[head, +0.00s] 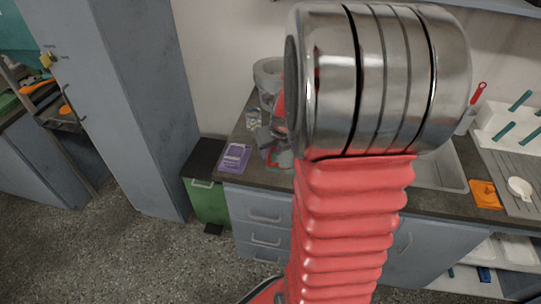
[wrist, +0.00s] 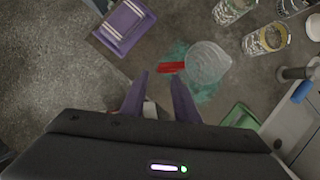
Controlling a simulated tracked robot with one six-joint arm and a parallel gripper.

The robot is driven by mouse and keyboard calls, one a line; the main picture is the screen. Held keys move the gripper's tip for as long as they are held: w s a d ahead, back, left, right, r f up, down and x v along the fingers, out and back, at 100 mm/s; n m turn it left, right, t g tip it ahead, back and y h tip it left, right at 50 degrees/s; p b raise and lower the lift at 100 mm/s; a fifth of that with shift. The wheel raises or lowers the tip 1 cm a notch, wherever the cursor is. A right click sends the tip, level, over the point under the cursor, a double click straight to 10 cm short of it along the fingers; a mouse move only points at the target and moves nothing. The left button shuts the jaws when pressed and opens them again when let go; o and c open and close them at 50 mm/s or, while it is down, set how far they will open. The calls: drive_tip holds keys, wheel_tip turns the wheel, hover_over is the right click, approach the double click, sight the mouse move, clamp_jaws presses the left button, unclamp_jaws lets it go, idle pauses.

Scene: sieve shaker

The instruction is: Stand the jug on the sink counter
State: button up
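A clear round jug (wrist: 208,62) with a red handle (wrist: 171,67) shows from above in the wrist view, over a teal patch (wrist: 180,52) on the dark counter. My gripper (wrist: 160,77) has two purple fingers, which are apart with a clear gap between them. The red handle lies just beyond the fingertips in the picture; I cannot tell the height between them. In the head view my arm hides most of this spot and the gripper. The sink (head: 452,172) shows partly behind my arm on the counter (head: 430,203).
Several glass jars (wrist: 266,40) stand near the jug. A tap (wrist: 296,73) and a green item (wrist: 240,117) are at the right. A green bin (head: 209,203) stands left of the counter.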

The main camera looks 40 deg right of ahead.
drive_tip(key=shift+v, duration=2.9)
drive_tip(key=s+a+r+n, duration=0.1)
drive_tip(key=a+r+n, duration=0.3)
drive_tip(key=a+n, duration=0.5)
drive_tip(key=s+a+r+n, duration=0.25)
drive_tip(key=a+n, duration=0.45)
drive_tip(key=n, duration=0.4)
drive_tip(key=s+a+r+n, duration=0.1)
drive_tip(key=s+a+n, duration=0.3)
drive_tip(key=n, duration=0.6)
drive_tip(key=s+a+r+n+t+y, duration=0.1)
drive_tip(key=s+a+n, duration=0.3)
drive_tip(key=n, duration=0.5)
drive_tip(key=shift+s+a+r+n+y, duration=0.15)
drive_tip(key=shift+a+r+n+y, duration=0.2)
drive_tip(key=shift+a+r, duration=0.65)
drive_tip(key=shift+a+f, duration=0.25)
